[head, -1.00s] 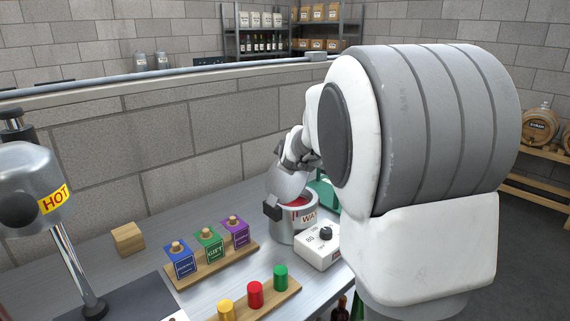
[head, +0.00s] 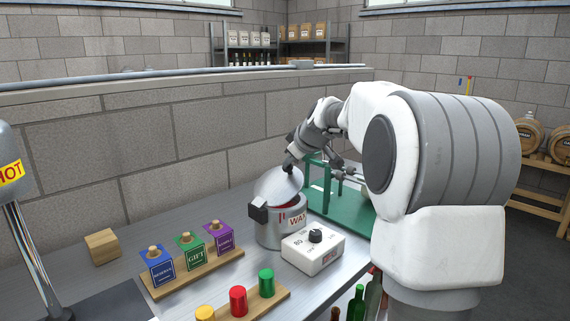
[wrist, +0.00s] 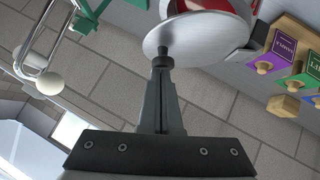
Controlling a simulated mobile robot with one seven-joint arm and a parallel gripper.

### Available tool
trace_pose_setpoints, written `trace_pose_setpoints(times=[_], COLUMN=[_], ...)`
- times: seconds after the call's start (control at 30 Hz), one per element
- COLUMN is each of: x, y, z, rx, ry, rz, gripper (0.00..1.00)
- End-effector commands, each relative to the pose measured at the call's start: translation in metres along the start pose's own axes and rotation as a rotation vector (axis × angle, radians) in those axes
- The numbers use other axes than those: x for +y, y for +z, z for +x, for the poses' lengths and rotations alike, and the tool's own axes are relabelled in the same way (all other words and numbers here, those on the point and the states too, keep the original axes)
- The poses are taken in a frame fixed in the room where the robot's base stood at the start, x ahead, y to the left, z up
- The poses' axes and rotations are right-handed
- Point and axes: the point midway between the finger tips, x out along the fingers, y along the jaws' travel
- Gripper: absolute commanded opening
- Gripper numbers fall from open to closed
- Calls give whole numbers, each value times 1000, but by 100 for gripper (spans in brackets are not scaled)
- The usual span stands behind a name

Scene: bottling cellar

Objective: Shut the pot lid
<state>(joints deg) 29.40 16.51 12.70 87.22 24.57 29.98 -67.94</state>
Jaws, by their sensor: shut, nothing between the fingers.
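The wax pot (head: 283,226) is a grey metal pot with a "WAX" label and red wax inside, standing on the bench. Its round metal lid (head: 279,186) is tilted up and open, hinged at the left by a dark block. The red inside of the pot shows beside the lid (wrist: 182,38) in the wrist view. My gripper (head: 290,165) is at the lid's upper edge in the head view. In the wrist view its closed fingers (wrist: 163,52) reach the lid's rim. I cannot tell for certain whether they touch it. Nothing is held.
A white control box with a dial (head: 314,248) stands in front of the pot. A green stand (head: 335,207) is behind and right. Blue, green and purple stamp blocks (head: 190,250) sit on a wooden rack to the left. Red, green and yellow cylinders (head: 238,300) are in front.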

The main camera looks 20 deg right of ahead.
Motion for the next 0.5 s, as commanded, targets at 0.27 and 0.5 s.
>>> trace_pose_setpoints(times=[0.27, 0.5], x=[15, 17], y=[25, 40], z=[23, 38], rx=[-2, -1], ry=[-167, -271], rz=[179, 288], gripper=[0, 0])
